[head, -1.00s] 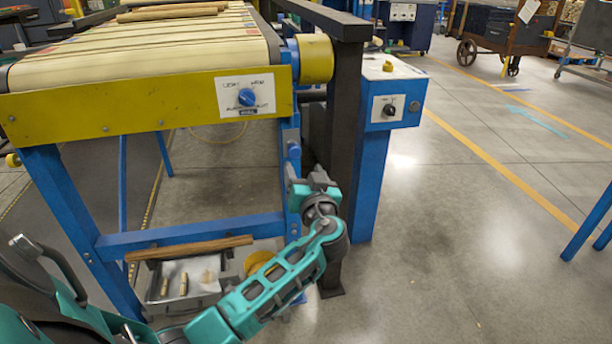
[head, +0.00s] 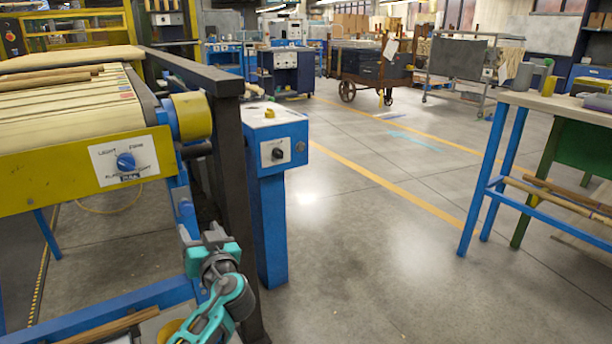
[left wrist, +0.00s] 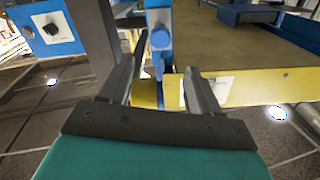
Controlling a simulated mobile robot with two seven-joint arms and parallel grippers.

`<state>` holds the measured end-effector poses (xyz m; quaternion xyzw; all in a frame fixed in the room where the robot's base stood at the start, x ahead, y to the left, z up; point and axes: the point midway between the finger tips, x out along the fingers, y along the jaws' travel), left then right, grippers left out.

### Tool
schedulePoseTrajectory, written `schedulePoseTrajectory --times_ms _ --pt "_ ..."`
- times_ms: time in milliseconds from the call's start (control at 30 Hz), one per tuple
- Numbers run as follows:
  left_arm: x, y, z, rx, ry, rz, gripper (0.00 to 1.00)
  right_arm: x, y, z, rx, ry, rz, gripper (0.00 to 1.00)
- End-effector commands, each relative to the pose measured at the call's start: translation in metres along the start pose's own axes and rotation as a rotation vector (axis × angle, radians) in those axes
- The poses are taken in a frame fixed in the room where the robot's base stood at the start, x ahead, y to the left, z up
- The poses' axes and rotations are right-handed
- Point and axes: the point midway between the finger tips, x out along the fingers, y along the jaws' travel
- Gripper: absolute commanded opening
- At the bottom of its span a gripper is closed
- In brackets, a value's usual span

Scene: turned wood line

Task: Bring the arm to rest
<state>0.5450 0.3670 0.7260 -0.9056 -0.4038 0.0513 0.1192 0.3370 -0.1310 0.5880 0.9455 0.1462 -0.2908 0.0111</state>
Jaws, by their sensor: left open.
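My left arm reaches up from the bottom of the head view, with teal and grey links. Its gripper (head: 203,240) is beside the blue leg at the near right corner of the belt machine, below the yellow panel (head: 60,172). In the left wrist view, the two dark fingers (left wrist: 165,85) are spread apart with nothing held between them. The blue leg and part of the yellow panel show behind them, and I cannot tell how far off they are. My right gripper is not in view.
A blue control pedestal (head: 271,215) and a dark upright post (head: 237,200) stand right of my gripper. The machine's panel carries a blue knob (head: 126,161). A workbench (head: 560,104) is at the right. The concrete floor (head: 370,250) between is clear.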

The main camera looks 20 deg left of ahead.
Motion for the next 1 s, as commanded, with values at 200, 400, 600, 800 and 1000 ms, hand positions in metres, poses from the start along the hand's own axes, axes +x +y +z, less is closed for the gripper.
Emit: schedulePoseTrajectory --times_ms 200,400,600,800,1000 --pt "-0.026 0.013 0.038 0.056 -0.102 0.128 0.63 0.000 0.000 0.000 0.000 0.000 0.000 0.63" --pt "-0.118 0.041 0.115 0.157 -0.315 0.516 0.63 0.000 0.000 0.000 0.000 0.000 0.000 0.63" --pt "-0.225 0.049 0.145 0.152 -0.412 0.888 0.63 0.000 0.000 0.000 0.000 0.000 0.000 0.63" --pt "-0.305 0.039 0.135 0.065 -0.420 1.136 0.63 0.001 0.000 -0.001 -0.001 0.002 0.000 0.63" --pt "-0.311 0.022 0.097 0.055 -0.410 1.152 0.63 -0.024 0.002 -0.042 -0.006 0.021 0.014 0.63"
